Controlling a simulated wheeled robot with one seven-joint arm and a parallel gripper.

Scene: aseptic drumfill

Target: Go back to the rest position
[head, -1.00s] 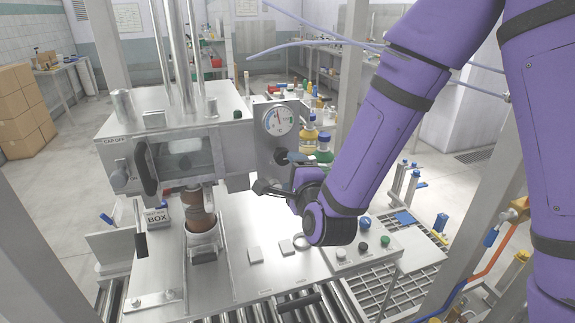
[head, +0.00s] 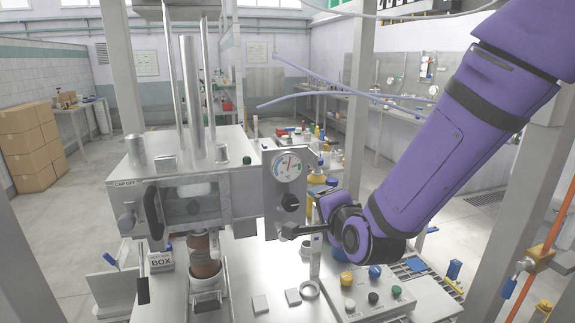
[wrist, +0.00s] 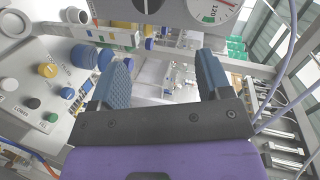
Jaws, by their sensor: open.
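My purple arm reaches in from the right in the head view, and my gripper (head: 292,232) is at the filling machine's front, just below the panel with the round gauge (head: 287,167) and black knob (head: 291,202). In the wrist view my gripper (wrist: 160,85) shows two blue ribbed fingers spread apart with nothing between them. The gauge also shows at the top of the wrist view (wrist: 212,8). In the head view the fingertips are partly hidden and I cannot tell whether they touch the panel.
A control box with coloured buttons (head: 366,299) stands below my gripper; it is at the left in the wrist view (wrist: 35,88). A brown container (head: 204,262) sits under the machine. Metal posts stand on both sides. Cardboard boxes (head: 30,145) are stacked at the far left.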

